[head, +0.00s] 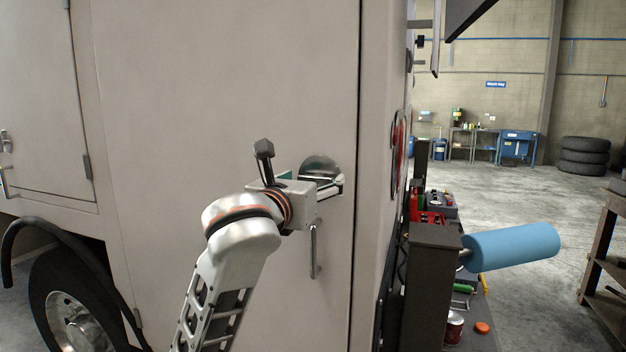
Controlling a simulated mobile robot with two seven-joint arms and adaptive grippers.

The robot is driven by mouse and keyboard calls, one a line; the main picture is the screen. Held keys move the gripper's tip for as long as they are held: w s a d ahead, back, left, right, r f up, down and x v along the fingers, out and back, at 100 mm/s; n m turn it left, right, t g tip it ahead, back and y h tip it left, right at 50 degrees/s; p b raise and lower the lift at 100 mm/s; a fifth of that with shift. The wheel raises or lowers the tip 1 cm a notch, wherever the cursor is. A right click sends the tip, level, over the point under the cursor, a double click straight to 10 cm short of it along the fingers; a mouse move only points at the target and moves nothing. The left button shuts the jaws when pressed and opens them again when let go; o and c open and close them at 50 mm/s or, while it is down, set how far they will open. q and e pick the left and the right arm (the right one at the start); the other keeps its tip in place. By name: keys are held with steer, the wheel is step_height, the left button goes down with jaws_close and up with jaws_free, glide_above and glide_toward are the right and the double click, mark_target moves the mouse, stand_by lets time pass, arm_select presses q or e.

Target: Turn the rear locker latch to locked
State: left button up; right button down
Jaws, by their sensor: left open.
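My left gripper (303,172) is in front of the door at the latch. A vertical bar handle (313,252) sits just below. My right gripper is not in view.
A dark rear shelf (435,240) with a blue roll (512,246), a red can and tools stands right of the truck corner. A wheel (75,315) is at lower left. Stacked tires (584,157) and a workbench stand farther back across open floor.

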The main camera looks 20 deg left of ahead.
arm_select(q)
steer(key=shift+w, duration=0.6)
steer(key=c, duration=1.1)
